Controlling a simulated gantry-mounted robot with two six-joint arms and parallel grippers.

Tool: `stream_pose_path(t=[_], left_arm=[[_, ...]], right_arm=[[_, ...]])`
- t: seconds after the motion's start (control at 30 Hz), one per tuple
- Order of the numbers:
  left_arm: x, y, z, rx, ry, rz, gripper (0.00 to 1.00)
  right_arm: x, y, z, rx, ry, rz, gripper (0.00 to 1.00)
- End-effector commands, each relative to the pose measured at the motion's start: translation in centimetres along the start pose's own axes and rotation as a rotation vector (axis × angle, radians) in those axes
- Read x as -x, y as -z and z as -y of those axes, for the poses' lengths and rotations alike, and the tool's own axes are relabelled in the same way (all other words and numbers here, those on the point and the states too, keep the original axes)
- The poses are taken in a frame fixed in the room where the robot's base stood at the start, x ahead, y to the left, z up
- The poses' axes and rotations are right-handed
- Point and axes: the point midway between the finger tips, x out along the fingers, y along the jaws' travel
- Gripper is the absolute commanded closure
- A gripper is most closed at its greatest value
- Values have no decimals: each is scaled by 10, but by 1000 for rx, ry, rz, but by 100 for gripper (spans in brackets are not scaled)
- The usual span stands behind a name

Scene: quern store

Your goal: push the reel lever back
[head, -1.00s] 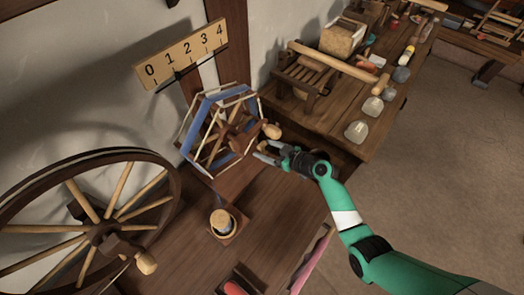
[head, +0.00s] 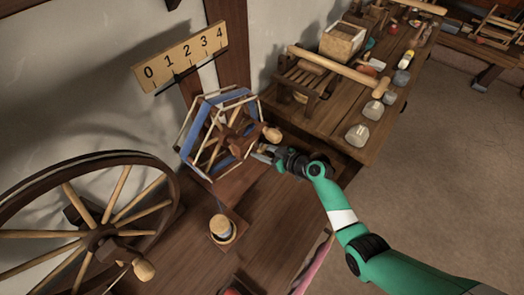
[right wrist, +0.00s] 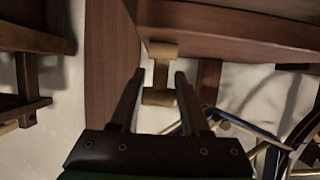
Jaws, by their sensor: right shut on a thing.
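The reel (head: 222,130), with blue yarn around its pale wooden arms, stands on the dark bench against the wall. A round wooden knob (head: 271,134) sticks out at its right. My right gripper (head: 262,153) is just below this knob, at the reel's right side. In the head view the gripper hides most of this lever. My left gripper is not in view.
A board numbered 0 to 4 (head: 181,58) hangs above the reel. A large spoked wheel (head: 92,166) stands at the left. A small cup (head: 222,227) sits on the bench in front of the reel. A side table (head: 335,120) with several weights is at the right.

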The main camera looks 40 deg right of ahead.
Motion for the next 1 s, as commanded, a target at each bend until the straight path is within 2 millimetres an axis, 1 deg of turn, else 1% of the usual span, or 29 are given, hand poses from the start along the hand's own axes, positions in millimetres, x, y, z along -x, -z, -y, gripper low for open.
stream_pose_path(t=[0.13,0.2,0.27,0.33,0.43,0.73,0.77,0.8,0.9,1.0], left_arm=[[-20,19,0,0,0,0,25],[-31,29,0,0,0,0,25],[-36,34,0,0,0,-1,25],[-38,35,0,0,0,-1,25],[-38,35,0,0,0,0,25],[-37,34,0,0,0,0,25],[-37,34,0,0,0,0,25],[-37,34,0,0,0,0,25],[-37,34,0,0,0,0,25],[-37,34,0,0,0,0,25]], right_arm=[[-1,10,1,2,4,92,100],[-3,12,1,3,3,171,100],[-7,10,1,3,4,243,100],[-10,5,1,3,3,313,100],[-13,2,0,2,1,370,100],[-14,-1,0,1,1,384,100],[-14,-1,0,1,1,384,51],[-14,-1,0,1,1,384,43],[-14,-1,0,0,0,383,27],[-14,-1,0,0,0,383,27]])
